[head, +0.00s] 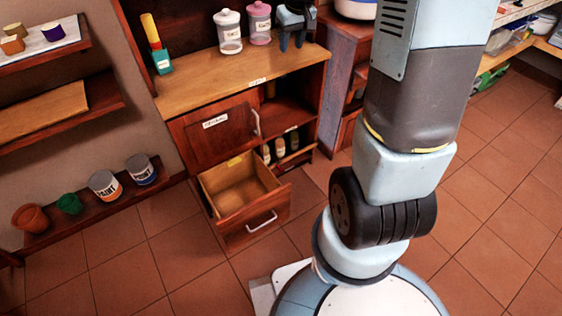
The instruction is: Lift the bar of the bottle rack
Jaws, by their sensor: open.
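The bottle rack (297,160) is low in the right-hand part of the dark wood cabinet. Several small bottles (280,147) with pale labels stand in it, behind what looks like a wooden bar across the front. The bar is small in the view, and I cannot tell its exact position. Thick grey and light blue parts of my own body fill the right middle of the picture, to the right of the rack.
An open, empty drawer (238,190) juts out left of the rack, with a white handle (262,222). A cabinet door (218,128) is above it. Jars (230,32) stand on the counter (225,75). Wall shelves (100,208) hold cans and pots at left. Tiled floor (150,255) is clear in front.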

